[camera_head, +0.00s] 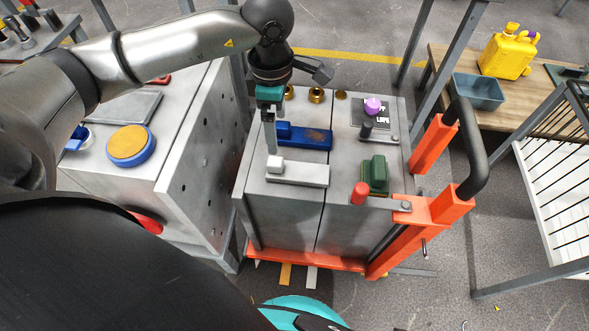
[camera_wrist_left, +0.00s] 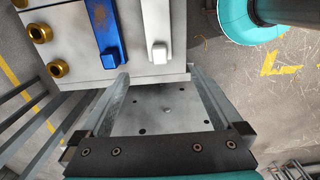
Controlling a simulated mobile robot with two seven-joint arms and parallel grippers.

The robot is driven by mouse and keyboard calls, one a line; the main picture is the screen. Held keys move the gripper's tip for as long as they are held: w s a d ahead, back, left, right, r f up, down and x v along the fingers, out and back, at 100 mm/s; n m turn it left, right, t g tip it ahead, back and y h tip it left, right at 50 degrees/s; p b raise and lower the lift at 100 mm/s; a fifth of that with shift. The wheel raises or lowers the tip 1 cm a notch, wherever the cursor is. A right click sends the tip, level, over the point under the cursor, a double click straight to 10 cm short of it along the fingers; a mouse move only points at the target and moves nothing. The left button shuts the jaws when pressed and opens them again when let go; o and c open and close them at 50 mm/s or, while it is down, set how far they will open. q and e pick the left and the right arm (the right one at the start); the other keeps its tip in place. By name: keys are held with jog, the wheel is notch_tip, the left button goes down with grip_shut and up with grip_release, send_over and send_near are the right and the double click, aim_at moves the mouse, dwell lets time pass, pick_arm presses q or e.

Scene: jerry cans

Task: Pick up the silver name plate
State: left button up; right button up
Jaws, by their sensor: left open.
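A silver bar-shaped plate (camera_head: 303,175) with a pale block on its left end lies on the grey cart top; it looks like the silver name plate. In the left wrist view the silver plate (camera_wrist_left: 156,18) lies at the top, beyond the fingertips, with its block toward the gripper. A blue plate (camera_head: 308,137) of the same shape lies beside it, also seen in the wrist view (camera_wrist_left: 104,30). My left gripper (camera_head: 270,148) is open and empty, near the block ends of both plates. In the wrist view the left gripper (camera_wrist_left: 159,73) has nothing between its fingers.
The cart top also holds brass knobs (camera_head: 316,95), a green block (camera_head: 376,174), a red cylinder (camera_head: 360,193) and a lettered plate (camera_head: 382,121). An orange frame with a black handle (camera_head: 473,150) borders its right side. A grey cabinet (camera_head: 195,150) stands left across a narrow gap.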

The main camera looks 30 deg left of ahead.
aim_at(280, 162)
pick_arm(q)
notch_tip(280, 162, down, 9)
jog(key=b, duration=0.3)
jog(key=shift+f, duration=0.65)
pick_arm(e)
jog(key=w+a+r, duration=0.3)
jog(key=r, duration=0.2)
jog(key=shift+w+r, duration=0.3)
jog(key=shift+w, duration=0.05)
pick_arm(q)
notch_tip(280, 162, down, 4)
jog(key=shift+w+r+b, duration=0.1)
jog(key=shift+b, duration=1.1)
jog(key=shift+f, duration=0.55)
pick_arm(e)
jog(key=shift+t, duration=0.4)
jog(key=shift+w+a+r, duration=0.1)
jog(key=shift+w+r, duration=0.35)
jog(key=shift+r, duration=0.3)
jog(key=shift+w+a+r, duration=0.15)
jog(key=shift+w+r, duration=0.25)
jog(key=shift+r, duration=0.4)
jog(key=shift+w+a+r, duration=0.1)
jog(key=shift+w+r, duration=0.35)
jog(key=shift+r, duration=0.3)
pick_arm(q)
jog(key=shift+c, duration=0.4)
jog(key=c, duration=1.4)
pick_arm(e)
jog(key=shift+y, duration=0.3)
